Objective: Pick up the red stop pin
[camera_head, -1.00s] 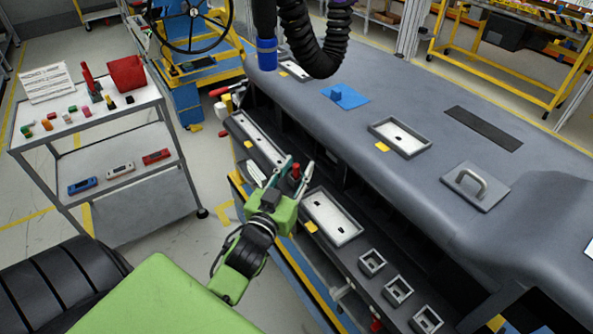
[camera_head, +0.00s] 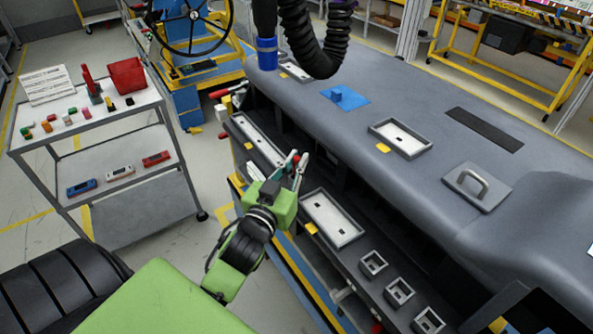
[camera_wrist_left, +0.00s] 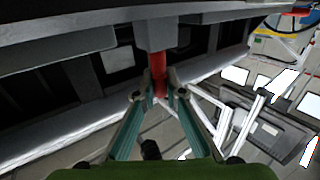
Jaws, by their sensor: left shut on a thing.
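The red stop pin (camera_wrist_left: 157,66) shows in the left wrist view as an upright red rod below a grey block on the dashboard's underside. My left gripper (camera_wrist_left: 161,92) is shut on the pin, one fingertip on each side of it. The wrist view does not show clearly whether the pin's far end still touches the block. In the head view my left gripper (camera_head: 297,162) is at the near edge of the dashboard module, between two shallow trays. The fingers mostly hide the pin there. My right gripper is not in view.
The grey dashboard (camera_head: 420,165) fills the right side. A long tray (camera_head: 334,219) and several small square sockets (camera_head: 373,263) line its lower ledge. A dark hose (camera_head: 318,45) hangs above. A cart (camera_head: 90,130) with small coloured parts stands at left, with open floor between.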

